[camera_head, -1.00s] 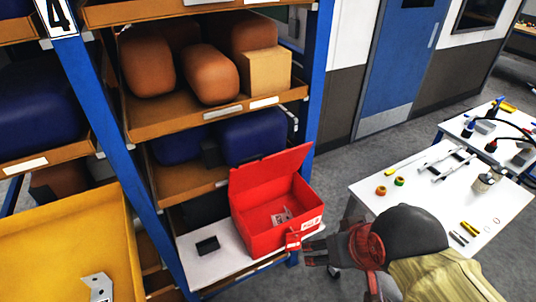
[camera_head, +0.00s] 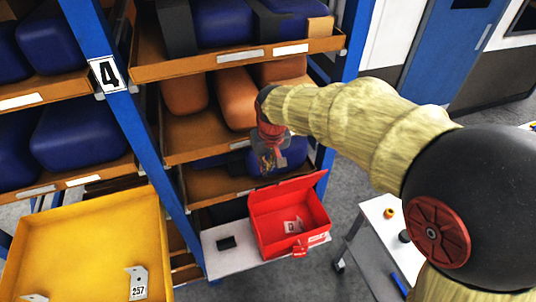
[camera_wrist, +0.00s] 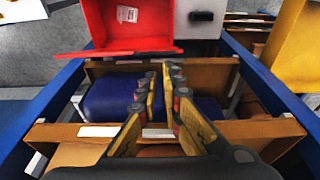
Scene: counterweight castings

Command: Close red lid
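The red box (camera_head: 265,240) sits on a white shelf board with its red lid (camera_head: 288,190) raised along the back edge. A white label lies inside the box. In the wrist view the open box (camera_wrist: 130,18) is at the top, with the lid (camera_wrist: 118,52) seen nearly edge-on. My gripper (camera_head: 274,162) is above and behind the lid, in front of the shelf levels, apart from the lid. In the wrist view my gripper (camera_wrist: 160,72) points toward the box side, its two fingers apart with nothing between them.
The white board (camera_head: 222,262) also holds a small black item (camera_head: 227,243). Blue and brown padded castings fill the rack shelves behind. A blue rack post (camera_head: 340,85) stands right of my gripper. A yellow bin (camera_head: 90,240) is at left; a white table (camera_head: 378,250) is at right.

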